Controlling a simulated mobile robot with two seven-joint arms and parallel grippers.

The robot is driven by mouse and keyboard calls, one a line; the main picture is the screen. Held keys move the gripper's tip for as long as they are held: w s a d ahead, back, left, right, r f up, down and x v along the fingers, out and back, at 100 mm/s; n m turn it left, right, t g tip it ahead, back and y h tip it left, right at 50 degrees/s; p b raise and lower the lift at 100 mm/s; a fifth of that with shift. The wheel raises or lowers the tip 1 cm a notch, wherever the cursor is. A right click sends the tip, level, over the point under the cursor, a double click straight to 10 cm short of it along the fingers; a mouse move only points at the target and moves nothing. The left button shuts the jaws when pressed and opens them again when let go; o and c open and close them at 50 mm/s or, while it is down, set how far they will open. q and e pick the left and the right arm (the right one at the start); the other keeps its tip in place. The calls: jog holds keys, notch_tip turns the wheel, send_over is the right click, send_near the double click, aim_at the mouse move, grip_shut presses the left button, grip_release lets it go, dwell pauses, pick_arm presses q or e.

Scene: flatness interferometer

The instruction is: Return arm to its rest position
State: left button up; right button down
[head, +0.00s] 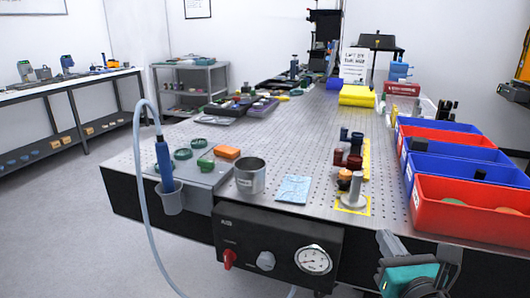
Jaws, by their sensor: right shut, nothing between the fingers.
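My right gripper (388,243) is low at the bottom right, in front of the table's front edge and below the red bin. Its grey and teal parts show, and the bottom of the picture cuts off the rest of the arm. It is shut with nothing held, and it appears apart from the table and the things on it. My left gripper and left arm are not in view.
The perforated table (330,135) fills the middle. A red bin (470,210) and blue bins line its right side. A metal cup (250,176), a grey post (354,190) and a gauge panel (280,248) are near the front. A hose (139,165) hangs at left.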

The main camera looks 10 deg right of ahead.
pick_arm(q)
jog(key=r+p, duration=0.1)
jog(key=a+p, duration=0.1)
jog(key=p, duration=0.1)
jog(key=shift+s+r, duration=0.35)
pick_arm(e)
jog(key=s+a+f+m+g+y, duration=0.1)
jog(key=s+a+f+m+g, duration=0.1)
jog(key=s+a+f+m, duration=0.2)
jog(key=s+a+f+m+g+y, duration=0.2)
jog(key=f+m, duration=0.8)
jog(key=m, duration=0.7)
jog(key=s+a+f+m+g+y, duration=0.1)
jog(key=s+a+f+m+g, duration=0.2)
jog(key=m, duration=0.7)
jog(key=s+a+f, duration=0.2)
jog(key=a+f, duration=0.2)
jog(key=f, duration=0.1)
jog(key=shift+s+m+y, duration=0.3)
jog(key=shift+s+m, duration=0.05)
jog(key=shift+m, duration=0.05)
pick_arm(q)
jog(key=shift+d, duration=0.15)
pick_arm(e)
jog(key=shift+a, duration=0.1)
jog(key=c, duration=1.8)
grip_release()
